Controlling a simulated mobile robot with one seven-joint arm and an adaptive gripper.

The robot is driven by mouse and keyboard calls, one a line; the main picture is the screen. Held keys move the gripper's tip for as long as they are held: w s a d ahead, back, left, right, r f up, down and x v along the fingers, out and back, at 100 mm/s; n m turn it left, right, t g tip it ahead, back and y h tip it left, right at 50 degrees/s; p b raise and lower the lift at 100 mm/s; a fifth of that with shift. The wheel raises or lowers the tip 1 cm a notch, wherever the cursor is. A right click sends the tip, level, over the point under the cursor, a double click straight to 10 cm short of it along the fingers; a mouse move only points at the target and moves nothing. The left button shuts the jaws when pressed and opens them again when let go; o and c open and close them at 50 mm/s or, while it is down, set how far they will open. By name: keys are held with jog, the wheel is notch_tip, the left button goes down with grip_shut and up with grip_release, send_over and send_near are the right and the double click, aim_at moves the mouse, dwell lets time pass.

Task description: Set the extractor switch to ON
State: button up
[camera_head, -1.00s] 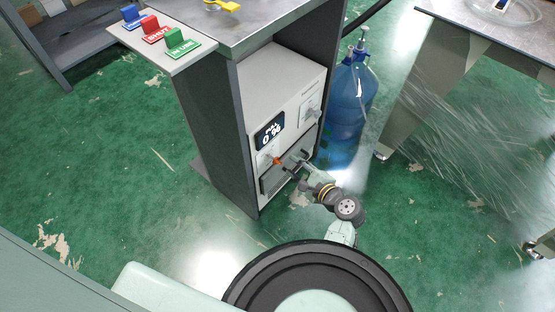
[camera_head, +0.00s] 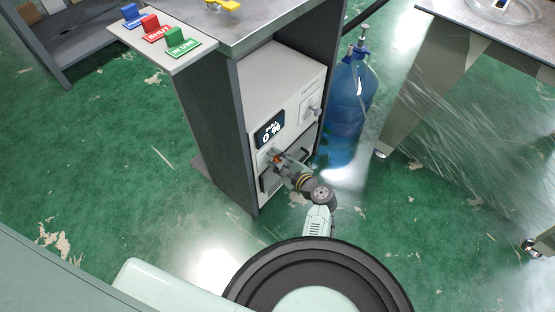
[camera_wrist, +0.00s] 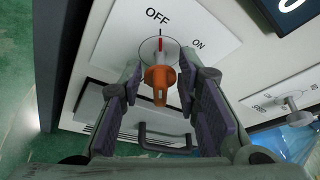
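The extractor switch is an orange knob (camera_wrist: 160,84) on a white plate (camera_wrist: 208,18) marked OFF and ON. Its red mark points up toward OFF, with ON to the right. My gripper (camera_wrist: 163,70) is open, with one finger on each side of the knob. A gap shows on the right side; whether the left finger touches is unclear. In the head view my gripper (camera_head: 277,158) is at the lower front of the extractor unit (camera_head: 283,86), largely covering the knob.
A dark display (camera_head: 269,130) sits above the switch. A second plate with a grey knob (camera_wrist: 292,104) is to the right. A dark handle (camera_wrist: 165,138) lies below the switch. A blue water bottle (camera_head: 346,105) stands right of the cabinet. The green floor at left is open.

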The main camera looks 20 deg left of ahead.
jog(key=shift+c, duration=0.4)
grip_shut()
jog(key=shift+r+p, duration=0.15)
jog(key=shift+p, duration=0.3)
jog(key=p, duration=0.1)
jog(key=m+p, duration=0.1)
jog(key=shift+w+d+r+g+p, duration=0.15)
jog(key=shift+r+g+p, duration=0.1)
jog(key=shift+g+p, duration=0.15)
jog(key=m+g+p, duration=0.1)
jog(key=m+p, duration=0.1)
jog(key=p, duration=0.1)
jog(key=shift+w, duration=0.1)
jog(key=m+g+y+p, duration=0.1)
jog(key=m+g+p, duration=0.1)
jog(key=m+p, duration=0.1)
jog(key=shift+w+f, duration=0.1)
jog(key=shift+f, duration=0.05)
jog(key=m+g, duration=0.1)
jog(key=m+g+y+p, duration=0.1)
jog(key=m, duration=0.1)
jog(key=shift+f, duration=0.25)
jog(key=shift+m, duration=0.4)
